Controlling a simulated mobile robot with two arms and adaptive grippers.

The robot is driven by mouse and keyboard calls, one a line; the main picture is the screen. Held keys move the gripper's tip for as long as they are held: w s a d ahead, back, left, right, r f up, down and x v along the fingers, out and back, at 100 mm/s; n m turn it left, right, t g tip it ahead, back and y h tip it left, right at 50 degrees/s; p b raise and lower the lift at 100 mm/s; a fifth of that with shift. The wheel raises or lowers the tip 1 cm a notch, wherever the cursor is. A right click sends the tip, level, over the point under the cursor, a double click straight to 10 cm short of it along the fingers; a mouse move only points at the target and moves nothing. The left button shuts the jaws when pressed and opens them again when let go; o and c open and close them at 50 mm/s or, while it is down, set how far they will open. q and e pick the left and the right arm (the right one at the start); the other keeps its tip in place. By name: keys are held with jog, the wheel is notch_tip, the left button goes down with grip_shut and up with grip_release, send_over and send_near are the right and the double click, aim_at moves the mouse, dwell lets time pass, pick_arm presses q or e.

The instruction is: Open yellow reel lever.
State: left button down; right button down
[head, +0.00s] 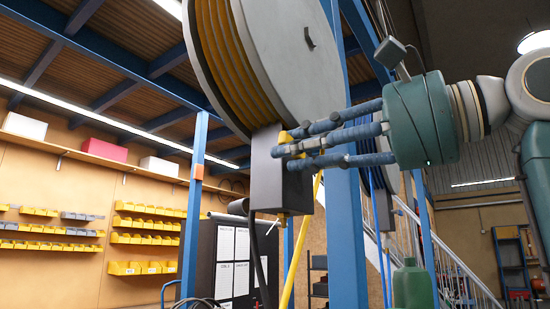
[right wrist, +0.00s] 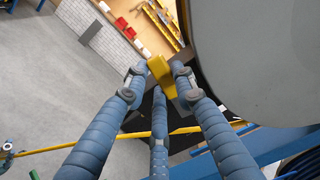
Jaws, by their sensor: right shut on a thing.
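The hose reel (head: 290,70) hangs high in the head view, a large grey disc with yellow hose wound on it. Under it is a dark grey box (head: 265,190), with a yellow hose (head: 298,255) hanging below. The yellow lever (head: 284,136) shows as a small piece at the box's top, mostly hidden by my fingers. My right gripper (head: 287,150) reaches in from the right, its blue fingers shut on the lever. In the right wrist view the yellow lever (right wrist: 162,70) sits between the fingertips of the right gripper (right wrist: 160,77).
A blue post (head: 347,235) stands just behind the box and fingers. A black board with papers (head: 233,262) is below left. Yellow bins (head: 145,238) line the left wall. A stair rail (head: 445,255) is at right. Open grey floor (right wrist: 50,75) shows in the wrist view.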

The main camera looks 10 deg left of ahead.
jog(key=shift+w+d+r+m, duration=0.15)
jog(key=shift+r+m, duration=0.4)
jog(key=shift+m, duration=0.55)
jog(key=shift+w+r+m, duration=0.25)
jog(key=shift+r+m, duration=0.3)
jog(key=shift+m, duration=0.55)
jog(key=shift+w+d+r+m, duration=0.15)
jog(key=shift+r+m, duration=0.4)
jog(key=shift+m, duration=0.55)
jog(key=shift+w+a, duration=0.1)
jog(key=c, duration=1.4)
grip_release()
jog(key=shift+d+r, duration=0.1)
jog(key=shift+d, duration=0.1)
jog(key=v, duration=0.7)
jog(key=shift+d, duration=0.35)
